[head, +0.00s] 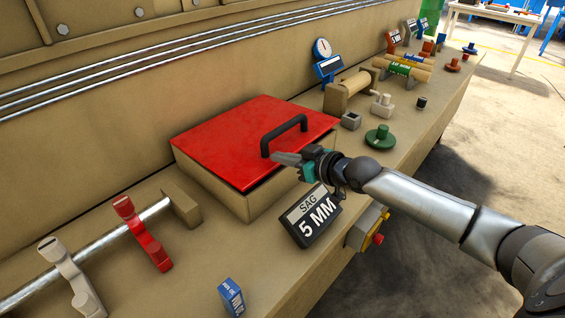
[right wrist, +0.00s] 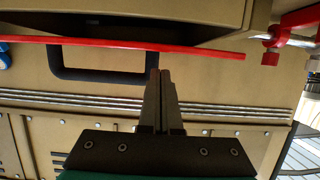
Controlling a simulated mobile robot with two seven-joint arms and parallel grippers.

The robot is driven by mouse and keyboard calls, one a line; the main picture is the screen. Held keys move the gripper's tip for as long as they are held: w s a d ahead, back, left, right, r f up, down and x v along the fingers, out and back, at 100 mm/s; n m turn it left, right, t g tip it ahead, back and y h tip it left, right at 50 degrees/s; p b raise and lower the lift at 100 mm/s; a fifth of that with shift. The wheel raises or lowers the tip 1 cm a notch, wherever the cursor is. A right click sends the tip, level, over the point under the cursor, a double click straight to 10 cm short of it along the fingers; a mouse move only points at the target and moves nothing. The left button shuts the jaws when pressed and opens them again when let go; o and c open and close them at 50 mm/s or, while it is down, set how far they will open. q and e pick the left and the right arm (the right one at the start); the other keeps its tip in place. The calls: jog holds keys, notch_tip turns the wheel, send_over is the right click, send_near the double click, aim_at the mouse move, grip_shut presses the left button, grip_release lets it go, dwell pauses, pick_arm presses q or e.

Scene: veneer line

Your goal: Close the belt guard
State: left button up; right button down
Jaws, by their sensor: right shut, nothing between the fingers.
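The belt guard is a red lid (head: 225,140) with a black handle (head: 285,128) on a tan box (head: 213,190). A dark gap shows between the lid's front edge and the box, so the lid is slightly raised. The right wrist view is upside down and shows the lid (right wrist: 200,50) edge-on, with the handle (right wrist: 100,76) sticking out from it. My right gripper (head: 278,157) is shut and empty at the lid's front edge, close to the handle; its fingertips (right wrist: 160,76) overlap the handle's end, and I cannot tell if they touch. My left gripper is not in view.
A black "SAG 5 MM" sign (head: 310,214) stands just in front of the box. A rod with a red clamp (head: 145,237) and a white clamp (head: 70,275) is at left. A green knob (head: 380,137) and a roller (head: 347,92) are to the right. A blue block (head: 231,297) sits near the front edge.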

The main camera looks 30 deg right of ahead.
jog(key=shift+f, duration=0.55)
notch_tip(320, 180, down, 4)
jog(key=b, duration=0.3)
notch_tip(320, 180, up, 5)
jog(key=p, duration=0.5)
jog(key=f+p+v, duration=0.1)
jog(key=v, duration=0.9)
jog(key=shift+s+d+f+p, duration=0.15)
jog(key=shift+s+p, duration=0.15)
